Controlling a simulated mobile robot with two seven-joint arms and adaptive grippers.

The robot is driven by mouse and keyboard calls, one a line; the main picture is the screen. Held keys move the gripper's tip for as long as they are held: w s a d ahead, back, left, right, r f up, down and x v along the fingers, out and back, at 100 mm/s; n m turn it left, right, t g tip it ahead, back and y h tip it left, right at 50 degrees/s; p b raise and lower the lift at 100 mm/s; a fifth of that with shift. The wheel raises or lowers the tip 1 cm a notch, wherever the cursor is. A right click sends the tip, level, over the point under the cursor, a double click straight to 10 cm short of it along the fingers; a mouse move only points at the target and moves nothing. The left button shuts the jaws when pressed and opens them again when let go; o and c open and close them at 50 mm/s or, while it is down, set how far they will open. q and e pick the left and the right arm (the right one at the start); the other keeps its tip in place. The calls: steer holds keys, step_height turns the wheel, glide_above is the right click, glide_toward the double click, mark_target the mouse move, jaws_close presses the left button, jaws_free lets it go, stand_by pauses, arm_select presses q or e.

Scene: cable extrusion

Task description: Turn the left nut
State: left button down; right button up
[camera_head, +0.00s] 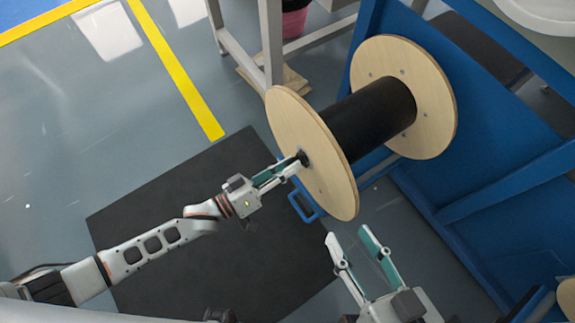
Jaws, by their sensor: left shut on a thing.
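The left nut (302,157) is a small dark piece at the centre of the near wooden flange of the cable spool (312,128). My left gripper (296,162) is at the flange's centre with its fingers shut on the nut, which they partly hide. My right gripper (352,238) is open and empty, below and to the right of the near flange, with a clear gap between its fingers. The spool has a black core (372,118) and a far wooden flange (428,110).
A blue machine frame (480,130) stands behind and right of the spool. A blue handle (303,208) sits below the near flange. A grey table frame (270,45) is above the spool. A dark mat (200,255) covers the floor, and a yellow line (175,68) crosses upper left.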

arm_select(q)
steer(key=m+b, duration=0.3)
steer(key=m, duration=2.5)
steer(key=shift+m, duration=0.4)
arm_select(e)
steer(key=a+m, duration=0.2)
steer(key=s+a+m, duration=0.1)
steer(key=m, duration=0.1)
steer(key=shift+s+a+f, duration=0.1)
steer(key=shift+a+f, duration=0.15)
steer(key=shift+f, duration=0.1)
arm_select(q)
steer(key=shift+b, duration=0.3)
